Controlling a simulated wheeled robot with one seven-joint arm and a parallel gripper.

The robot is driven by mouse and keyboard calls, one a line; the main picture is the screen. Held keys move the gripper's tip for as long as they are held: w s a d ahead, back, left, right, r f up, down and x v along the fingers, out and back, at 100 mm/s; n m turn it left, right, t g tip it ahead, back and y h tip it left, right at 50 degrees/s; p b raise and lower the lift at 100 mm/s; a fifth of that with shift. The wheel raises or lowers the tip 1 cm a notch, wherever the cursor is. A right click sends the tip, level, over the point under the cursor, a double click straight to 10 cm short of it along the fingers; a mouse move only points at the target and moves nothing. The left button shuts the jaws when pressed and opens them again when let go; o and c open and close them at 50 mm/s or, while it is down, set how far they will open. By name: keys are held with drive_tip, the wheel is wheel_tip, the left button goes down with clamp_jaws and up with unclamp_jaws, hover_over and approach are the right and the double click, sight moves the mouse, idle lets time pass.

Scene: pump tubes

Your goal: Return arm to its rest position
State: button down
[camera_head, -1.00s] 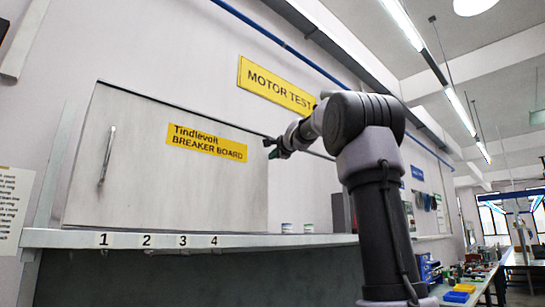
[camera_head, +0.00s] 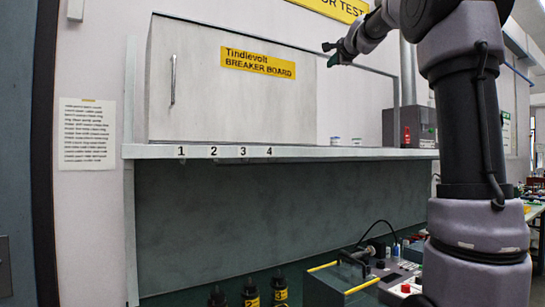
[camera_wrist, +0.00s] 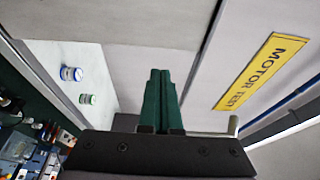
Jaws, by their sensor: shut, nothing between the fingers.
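My gripper (camera_head: 333,52) is at the end of my raised arm, up in the air at the height of the breaker board cabinet, to the right of its yellow label in the head view. In the wrist view its two dark green fingers (camera_wrist: 161,100) are together with nothing between them. The arm rises on the right of the head view and bends over to the left at the top. Its upper part is cut off by the picture's top edge.
A white cabinet (camera_head: 200,90) stands on a shelf (camera_head: 350,152) numbered 1 to 4. Two small jars (camera_wrist: 71,73) are on the shelf. Below, several black bottles (camera_head: 250,292) and a test unit (camera_head: 345,282) stand on the bench. A yellow sign (camera_wrist: 262,72) hangs on the wall.

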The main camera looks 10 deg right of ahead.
drive_tip(key=s+a+f+n+g, duration=0.3)
drive_tip(key=s+f+n, duration=0.1)
drive_tip(key=s+f, duration=0.8)
drive_tip(key=s+a+f+n+g, duration=0.4)
drive_tip(key=s+f, duration=0.8)
drive_tip(key=f, duration=0.4)
drive_tip(key=s+a+f+n+g+y, duration=0.1)
drive_tip(key=s+a+f+n+g, duration=0.2)
drive_tip(key=s+f, duration=0.9)
wheel_tip(320, 180, down, 3)
drive_tip(key=shift+s+a+r+n+g, duration=0.1)
drive_tip(key=shift+s+a+n+g, duration=0.3)
drive_tip(key=shift+n, duration=0.8)
